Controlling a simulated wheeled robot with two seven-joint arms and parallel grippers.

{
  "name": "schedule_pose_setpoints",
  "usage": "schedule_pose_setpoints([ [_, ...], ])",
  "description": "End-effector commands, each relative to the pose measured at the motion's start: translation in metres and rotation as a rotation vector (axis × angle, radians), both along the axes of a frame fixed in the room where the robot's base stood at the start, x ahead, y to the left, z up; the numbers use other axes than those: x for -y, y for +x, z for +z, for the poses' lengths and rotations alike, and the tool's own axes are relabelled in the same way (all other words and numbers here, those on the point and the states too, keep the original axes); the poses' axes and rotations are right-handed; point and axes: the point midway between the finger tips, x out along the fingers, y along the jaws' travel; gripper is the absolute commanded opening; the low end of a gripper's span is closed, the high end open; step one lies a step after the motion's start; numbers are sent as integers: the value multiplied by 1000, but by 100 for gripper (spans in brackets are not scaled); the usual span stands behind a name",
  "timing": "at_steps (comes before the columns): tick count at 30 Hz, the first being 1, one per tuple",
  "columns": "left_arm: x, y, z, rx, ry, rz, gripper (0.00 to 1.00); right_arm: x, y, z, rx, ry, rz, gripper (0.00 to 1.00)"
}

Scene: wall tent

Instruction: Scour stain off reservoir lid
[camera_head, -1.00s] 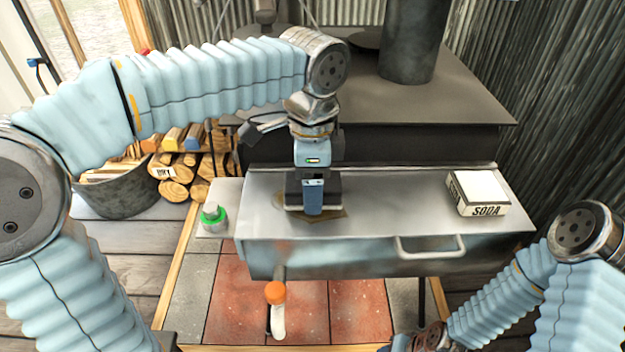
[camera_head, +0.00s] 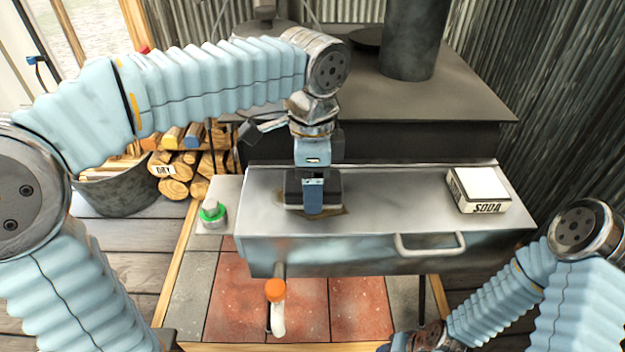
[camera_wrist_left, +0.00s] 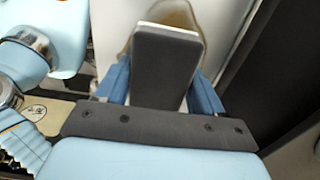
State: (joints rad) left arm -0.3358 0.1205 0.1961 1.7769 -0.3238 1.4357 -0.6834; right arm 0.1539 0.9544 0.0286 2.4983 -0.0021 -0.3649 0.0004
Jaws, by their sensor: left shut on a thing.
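The reservoir lid (camera_head: 370,210) is the grey metal top of the box along the stove's front. A brown stain (camera_head: 338,211) shows on its left part, partly hidden under a dark pad. My left gripper (camera_head: 313,196) points down and is shut on this dark scouring pad (camera_head: 294,190), which sits on or just over the stain. In the left wrist view the pad (camera_wrist_left: 165,65) is between the two blue fingers, with the stain (camera_wrist_left: 172,14) beyond it. My right arm shows at the lower right; its gripper's fingers are not visible.
A white soda box (camera_head: 478,189) stands on the lid's right end. A handle (camera_head: 430,245) is on the front face, and an orange-knobbed tap (camera_head: 275,291) is below.

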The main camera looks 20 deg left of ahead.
Motion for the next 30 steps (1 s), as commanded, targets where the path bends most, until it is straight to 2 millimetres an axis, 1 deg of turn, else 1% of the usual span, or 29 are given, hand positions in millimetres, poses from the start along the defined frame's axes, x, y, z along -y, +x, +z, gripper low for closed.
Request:
schedule_pose_setpoints([
  [10, 2, 1, -2, -1, 0, -1, 33, 0, 0, 0, 0, 0, 0, 44],
  [14, 11, 3, 0, 0, 0, -3, 33, 0, 0, 5, 0, 0, 0, 44],
  [22, 36, 10, 0, 0, 1, -2, 33, 0, 0, 17, 0, 0, 0, 44],
  [25, 40, 12, -2, 0, 0, -1, 33, 0, 0, 17, 0, 0, 0, 44],
  [30, 40, 12, -2, 1, 0, 0, 33, 0, 0, 16, 0, 0, 0, 44],
])
